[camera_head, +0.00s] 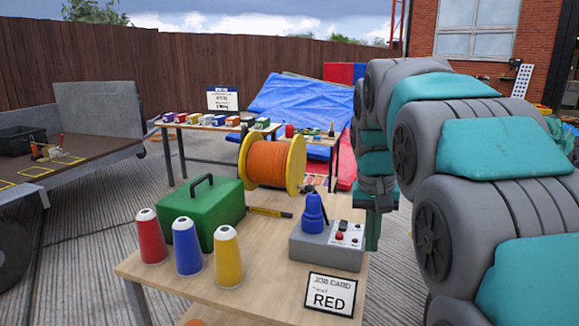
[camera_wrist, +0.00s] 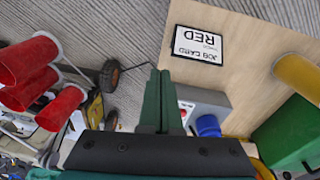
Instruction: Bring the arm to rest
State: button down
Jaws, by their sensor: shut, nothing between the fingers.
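My arm, in grey and teal segments, fills the right of the head view. It bends down so that my gripper (camera_head: 373,235) hangs just past the right edge of the wooden table (camera_head: 265,285). In the wrist view the two green fingers of my gripper (camera_wrist: 158,90) lie together, shut, with nothing between them. The grey control box (camera_head: 325,246) with a blue knob-like top (camera_head: 313,212) stands on the table to the left of the gripper. The gripper looks clear of it.
The table also holds red (camera_head: 151,238), blue (camera_head: 187,247) and yellow (camera_head: 228,257) cones, a green toolbox (camera_head: 205,207), an orange cable reel (camera_head: 268,163) and a job card reading RED (camera_head: 330,293). Another table (camera_head: 190,126) stands behind; a trailer (camera_head: 60,165) is left.

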jog(key=s+f+n+g, duration=0.1)
jog(key=s+f, duration=0.4)
jog(key=s, duration=0.5)
jog(key=s+f, duration=0.6)
jog(key=s, duration=0.5)
jog(key=s+a+f+n+g, duration=0.1)
jog(key=s+f, duration=0.5)
jog(key=s, duration=0.4)
jog(key=shift+s+n+g+y, duration=0.15)
jog(key=shift+n+g+y, duration=0.15)
jog(key=shift+y, duration=0.1)
